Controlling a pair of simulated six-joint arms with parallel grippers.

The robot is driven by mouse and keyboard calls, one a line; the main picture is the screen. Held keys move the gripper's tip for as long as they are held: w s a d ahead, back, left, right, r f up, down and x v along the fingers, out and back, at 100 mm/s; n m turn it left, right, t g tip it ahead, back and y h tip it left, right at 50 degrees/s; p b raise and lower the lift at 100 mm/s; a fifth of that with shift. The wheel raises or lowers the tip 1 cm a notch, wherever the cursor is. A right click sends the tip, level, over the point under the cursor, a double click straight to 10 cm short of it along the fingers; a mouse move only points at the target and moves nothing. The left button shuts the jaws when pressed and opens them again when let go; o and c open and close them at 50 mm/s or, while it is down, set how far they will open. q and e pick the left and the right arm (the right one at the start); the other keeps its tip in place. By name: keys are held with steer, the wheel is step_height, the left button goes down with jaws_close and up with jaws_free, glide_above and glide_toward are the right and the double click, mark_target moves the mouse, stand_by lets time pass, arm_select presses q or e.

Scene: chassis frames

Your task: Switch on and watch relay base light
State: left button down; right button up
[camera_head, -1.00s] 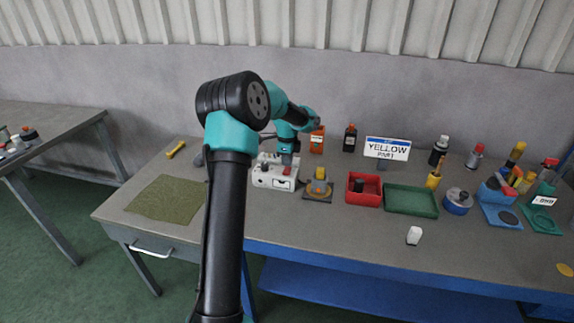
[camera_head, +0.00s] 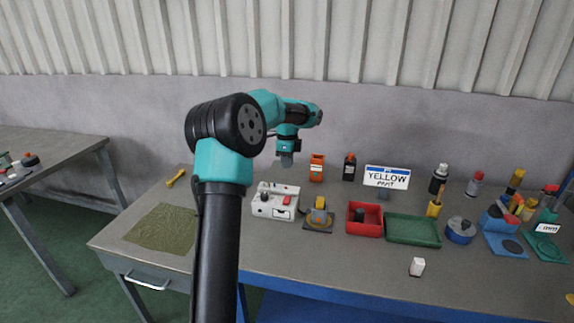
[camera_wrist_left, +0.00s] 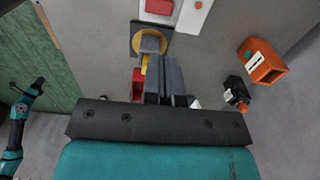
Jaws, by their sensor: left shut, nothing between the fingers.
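A white box (camera_head: 264,207) with a red switch (camera_head: 287,200) and dark round spots on its front stands on the table. It is partly visible at the top of the left wrist view (camera_wrist_left: 187,20), where its red part (camera_wrist_left: 160,6) and a small orange-red knob (camera_wrist_left: 198,4) show. I cannot tell which part is the relay base light or whether it is lit. My left gripper (camera_head: 287,162) hangs above and behind the box, clear of it. Its fingers (camera_wrist_left: 163,78) are shut and empty.
Right of the white box are a yellow-topped piece on a dark plate (camera_head: 319,228), a red bin (camera_head: 364,230) and a green tray (camera_head: 412,240). A green mat (camera_head: 160,228) lies left. The front of the table is mostly clear.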

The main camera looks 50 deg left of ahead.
mark_target(287, 201)
arm_select(q)
steer(key=shift+s+d, duration=0.45)
steer(key=shift+d, duration=0.05)
step_height(287, 201, down, 14)
steer(key=shift+r, duration=0.1)
stand_by(0.7)
